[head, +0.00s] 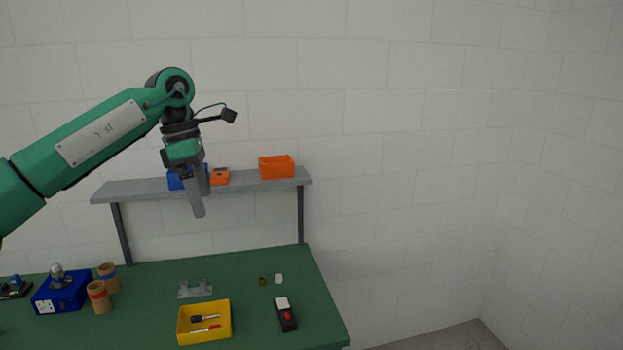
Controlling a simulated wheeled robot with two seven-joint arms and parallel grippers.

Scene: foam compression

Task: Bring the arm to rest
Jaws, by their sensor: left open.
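My left arm (105,135) is green and comes in from the left, raised above the bench. Its left gripper (202,200) points down in front of the grey shelf, well above the green tabletop. The fingers are open and I see nothing between them. My right gripper is out of view.
The green bench (260,310) carries a yellow tray (204,338) with tools, a black and red device (286,315), a grey bracket (195,289), cardboard tubes (99,298) and a blue box (62,293). The shelf (130,190) holds an orange bin (276,168). Right of the bench is free.

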